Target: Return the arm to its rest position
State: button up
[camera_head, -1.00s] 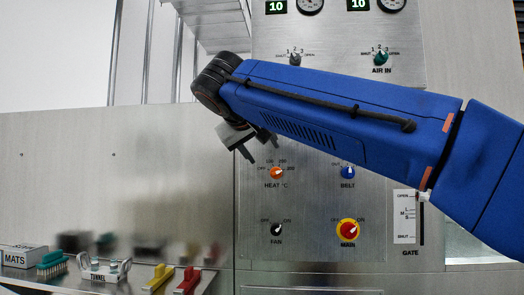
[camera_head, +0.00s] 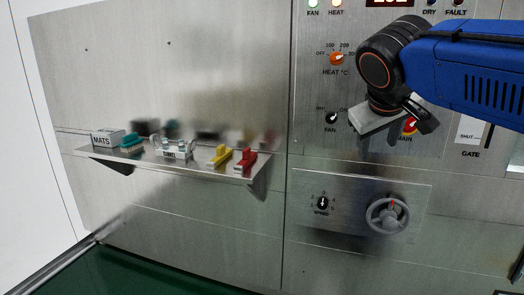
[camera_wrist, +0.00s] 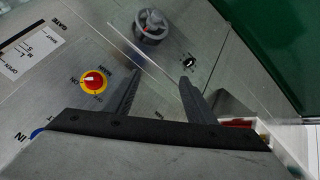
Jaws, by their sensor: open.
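My blue arm (camera_head: 470,70) reaches in from the right in the head view, in front of the control panel. Its dark wrist joint is bent downward. My gripper (camera_wrist: 158,84) is open, with two dark fingers apart and nothing between them in the wrist view. The MAIN knob shows fully in the wrist view (camera_wrist: 93,80), left of the fingers. I cannot tell how far the fingers are from the panel.
A shelf (camera_head: 190,168) on the left holds a MATS box (camera_head: 107,138), a teal brush (camera_head: 131,141), and yellow (camera_head: 220,156) and red (camera_head: 246,160) pieces. A grey handwheel (camera_head: 388,215) and SPEED knob (camera_head: 322,203) sit below the gripper. Green floor (camera_head: 150,275) shows lower left.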

jog(key=s+f+g+y, duration=0.1)
jog(key=s+f, duration=0.5)
jog(key=f, duration=0.3)
jog(key=s+d+f+m+g+y, duration=0.1)
jog(key=s+f, duration=0.5)
jog(key=f, duration=0.4)
jog(key=s+d+f+m+y, duration=0.1)
jog(key=s+f, duration=0.5)
jog(key=f, duration=0.4)
jog(key=shift+s+d+g+y, duration=0.2)
jog(key=shift+s+g+y, duration=0.1)
jog(key=shift+s+g, duration=0.1)
jog(key=shift+r, duration=0.1)
